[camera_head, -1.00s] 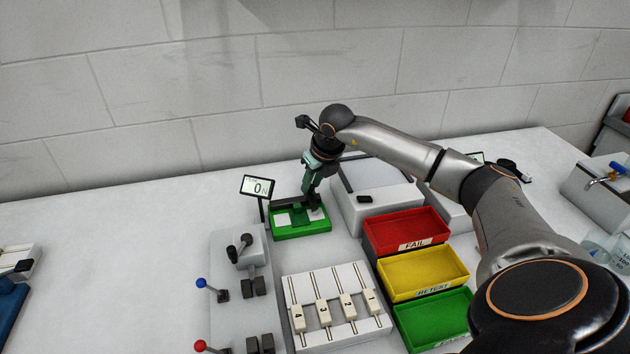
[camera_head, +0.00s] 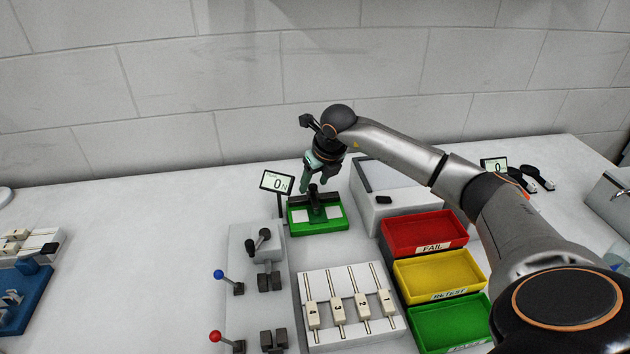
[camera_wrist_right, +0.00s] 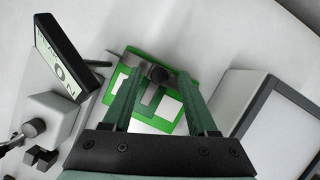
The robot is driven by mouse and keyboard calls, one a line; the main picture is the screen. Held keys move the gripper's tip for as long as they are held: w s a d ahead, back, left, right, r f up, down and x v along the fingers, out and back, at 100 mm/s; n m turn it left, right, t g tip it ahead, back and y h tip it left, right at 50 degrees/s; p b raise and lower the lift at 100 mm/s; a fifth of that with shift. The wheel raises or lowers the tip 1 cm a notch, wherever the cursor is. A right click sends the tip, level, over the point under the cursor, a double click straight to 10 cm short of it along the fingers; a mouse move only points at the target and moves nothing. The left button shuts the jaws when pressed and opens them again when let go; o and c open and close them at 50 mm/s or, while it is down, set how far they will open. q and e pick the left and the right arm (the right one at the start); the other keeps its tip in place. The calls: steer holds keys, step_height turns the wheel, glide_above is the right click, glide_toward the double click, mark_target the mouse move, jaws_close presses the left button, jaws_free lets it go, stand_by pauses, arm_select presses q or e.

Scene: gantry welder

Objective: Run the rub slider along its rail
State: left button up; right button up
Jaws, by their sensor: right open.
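The rub slider (camera_head: 316,204) is a dark block with an upright knob, on a green tray-like fixture (camera_head: 319,228) with white patches either side of it. Its round dark knob (camera_wrist_right: 158,75) shows between my fingers in the right wrist view. My right gripper (camera_head: 322,182) is open, with its green fingers just above and behind the slider in the head view. In the right wrist view the fingers (camera_wrist_right: 159,82) lie on either side of the knob, with gaps visible. I cannot tell the height between fingertips and knob. The rail is mostly hidden. My left gripper is out of view.
A small display (camera_head: 277,182) reading 0 N stands left of the fixture. A grey box (camera_head: 392,196) is close on its right. Red (camera_head: 424,250), yellow and green bins, a numbered slider panel (camera_head: 352,335) and a lever panel (camera_head: 240,250) lie nearer me.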

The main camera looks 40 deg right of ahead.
steer(key=v, duration=1.2)
steer(key=shift+r+b, duration=0.3)
